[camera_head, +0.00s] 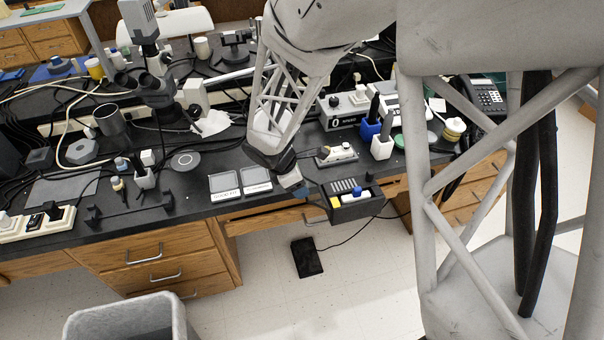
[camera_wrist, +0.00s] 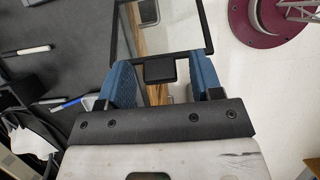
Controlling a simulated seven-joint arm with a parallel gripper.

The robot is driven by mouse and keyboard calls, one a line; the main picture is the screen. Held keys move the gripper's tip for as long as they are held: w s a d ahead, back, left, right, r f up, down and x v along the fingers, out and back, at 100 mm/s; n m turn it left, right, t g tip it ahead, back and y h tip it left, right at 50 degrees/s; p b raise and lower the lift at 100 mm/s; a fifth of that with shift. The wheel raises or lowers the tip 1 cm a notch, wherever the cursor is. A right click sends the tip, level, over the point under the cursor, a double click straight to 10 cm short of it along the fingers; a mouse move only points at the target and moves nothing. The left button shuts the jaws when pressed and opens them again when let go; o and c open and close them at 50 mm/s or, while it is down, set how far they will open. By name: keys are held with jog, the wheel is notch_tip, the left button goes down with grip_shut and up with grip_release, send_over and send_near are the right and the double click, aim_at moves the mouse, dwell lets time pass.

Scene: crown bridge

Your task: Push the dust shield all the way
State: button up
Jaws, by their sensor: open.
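My gripper (camera_head: 298,188) is at the front edge of the dark workbench, just left of a dark box unit with yellow and blue parts (camera_head: 360,203). In the wrist view my gripper (camera_wrist: 162,70) shows two blue fingers set apart. A thin black rectangular frame (camera_wrist: 207,28) stands beyond the fingers. A small black block (camera_wrist: 160,70) shows between them at the frame's lower side. The frame may be the dust shield, but I cannot be sure. I cannot tell whether the fingers touch it. In the head view my wrist hides this spot.
Two small labelled trays (camera_head: 240,183) lie left of my gripper. A white-topped device (camera_head: 337,154) and a blue holder (camera_head: 372,130) stand behind. A black pedal (camera_head: 307,257) lies on the floor with its cable. A grey bin (camera_head: 130,318) stands in front. Wooden drawers (camera_head: 150,260) are below.

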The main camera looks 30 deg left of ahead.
jog(key=c, duration=0.9)
jog(key=shift+c, duration=0.2)
jog(key=shift+w+d+r, duration=0.15)
jog(key=shift+r, duration=0.05)
jog(key=shift+w+d+r+g+y, duration=0.6)
jog(key=shift+w+d+g+y, duration=0.05)
jog(key=shift+g+y, duration=0.15)
jog(key=shift+w+d+r+g+y, duration=0.3)
jog(key=shift+w+d+g+y, duration=0.25)
jog(key=shift+w+y, duration=0.05)
jog(key=shift+w+d+r+g+y, duration=0.25)
jog(key=shift+w+d+g+y, duration=0.3)
jog(key=shift+y, duration=0.05)
jog(key=shift+w+d+r, duration=0.1)
jog(key=shift+w+d, duration=0.9)
jog(key=shift+d, duration=0.05)
